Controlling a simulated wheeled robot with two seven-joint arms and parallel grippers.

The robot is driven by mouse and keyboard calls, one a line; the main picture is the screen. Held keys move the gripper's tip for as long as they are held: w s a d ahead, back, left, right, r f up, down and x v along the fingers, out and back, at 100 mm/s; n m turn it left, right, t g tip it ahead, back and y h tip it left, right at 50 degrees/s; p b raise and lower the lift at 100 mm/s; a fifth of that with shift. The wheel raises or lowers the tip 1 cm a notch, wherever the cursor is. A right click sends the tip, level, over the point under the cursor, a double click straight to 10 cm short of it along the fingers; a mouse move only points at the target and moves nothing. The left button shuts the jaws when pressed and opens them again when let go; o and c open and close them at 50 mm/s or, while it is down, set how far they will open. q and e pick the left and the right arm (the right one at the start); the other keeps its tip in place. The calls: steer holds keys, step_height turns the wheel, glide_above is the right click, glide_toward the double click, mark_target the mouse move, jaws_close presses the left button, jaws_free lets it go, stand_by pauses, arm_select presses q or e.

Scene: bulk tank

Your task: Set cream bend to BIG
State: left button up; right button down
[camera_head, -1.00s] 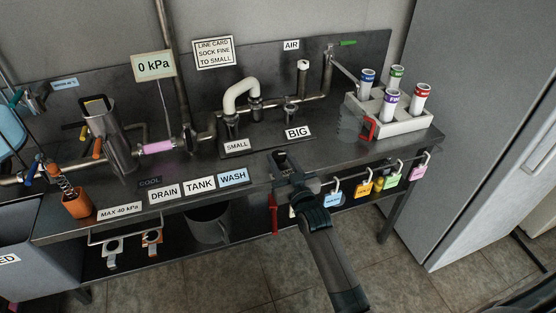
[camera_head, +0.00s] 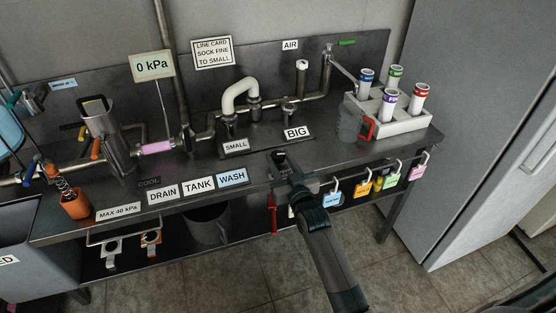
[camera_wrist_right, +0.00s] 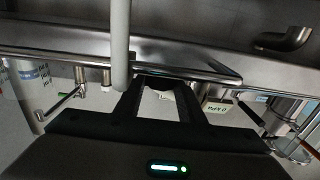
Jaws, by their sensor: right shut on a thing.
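The cream bend (camera_head: 239,92) is an upside-down U at the back of the bench. One end stands behind the SMALL label (camera_head: 235,146), the other on a steel fitting to its right. A short steel stub (camera_head: 288,111) stands behind the BIG label (camera_head: 297,132) with no bend on it. A cream pipe (camera_wrist_right: 121,45), which looks like the bend, shows in the right wrist view. My right gripper (camera_head: 279,156) is over the bench's front edge, apart from the bend. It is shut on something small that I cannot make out. My left gripper is out of view.
A rack (camera_head: 397,128) with several capped tubes stands at the bench's right. The 0 kPa sign (camera_head: 152,66) stands at the back left. Coloured tags (camera_head: 362,188) hang under the front edge. The bench top between labels and front edge is mostly clear.

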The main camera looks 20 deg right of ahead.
steer(key=shift+w+d+r, duration=0.15)
steer(key=shift+d+r, duration=0.45)
steer(key=shift+d, duration=0.25)
steer(key=c, duration=1.2)
jaws_free()
steer(key=shift+d, duration=0.15)
steer(key=shift+d+f, duration=0.25)
steer(key=shift+a, duration=0.15)
